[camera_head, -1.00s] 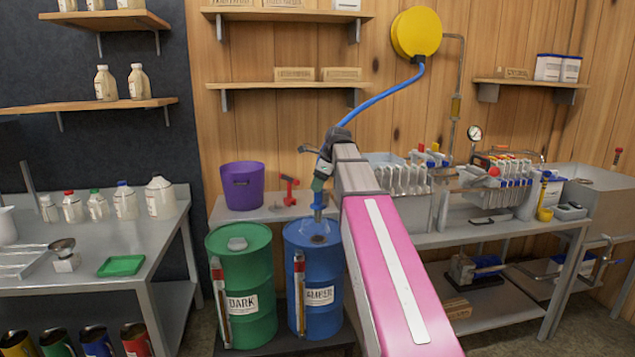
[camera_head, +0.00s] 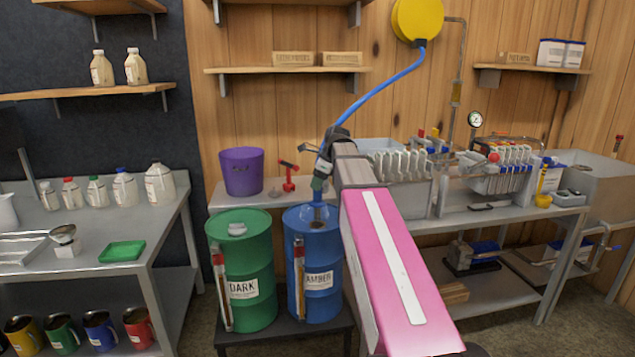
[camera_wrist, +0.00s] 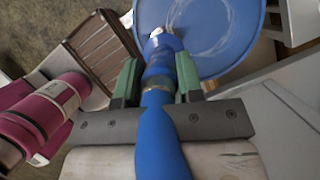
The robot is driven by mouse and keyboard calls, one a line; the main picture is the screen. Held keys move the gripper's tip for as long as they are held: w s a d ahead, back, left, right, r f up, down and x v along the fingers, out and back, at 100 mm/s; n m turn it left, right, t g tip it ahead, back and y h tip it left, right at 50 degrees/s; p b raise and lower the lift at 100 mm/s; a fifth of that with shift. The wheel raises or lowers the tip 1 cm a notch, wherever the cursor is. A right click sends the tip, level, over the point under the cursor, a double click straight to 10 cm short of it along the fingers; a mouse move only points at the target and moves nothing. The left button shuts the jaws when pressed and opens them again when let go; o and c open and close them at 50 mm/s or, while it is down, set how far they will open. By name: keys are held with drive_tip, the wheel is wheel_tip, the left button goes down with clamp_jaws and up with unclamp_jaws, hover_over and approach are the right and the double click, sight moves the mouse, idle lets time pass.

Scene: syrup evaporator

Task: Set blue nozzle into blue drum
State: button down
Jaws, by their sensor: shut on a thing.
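The blue drum (camera_head: 328,257), labelled AMBER, stands upright right of a green drum. My gripper (camera_head: 318,182) is above its top and is shut on the blue nozzle (camera_head: 318,196), which points down at the drum top. A blue hose (camera_head: 385,83) runs from the nozzle up to a yellow reel. In the wrist view, green fingertips (camera_wrist: 158,82) clasp the blue nozzle (camera_wrist: 160,66) from both sides. Its pale tip overlaps the near edge of the blue drum top (camera_wrist: 235,30). I cannot tell whether the tip is inside the opening.
The green drum (camera_head: 252,270) labelled DARK is close on the left. A purple bucket (camera_head: 241,172) and a red tool (camera_head: 289,176) are on the bench behind. The yellow hose reel (camera_head: 416,20) is on the wall. A bench (camera_head: 500,222) with equipment extends right.

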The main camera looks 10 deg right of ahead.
sight(318, 202)
drive_tip(key=shift+f, duration=2.55)
drive_tip(key=shift+f, duration=1.4)
drive_tip(key=shift+c, duration=0.2)
unclamp_jaws()
drive_tip(key=shift+r, duration=0.1)
drive_tip(key=v, duration=0.8)
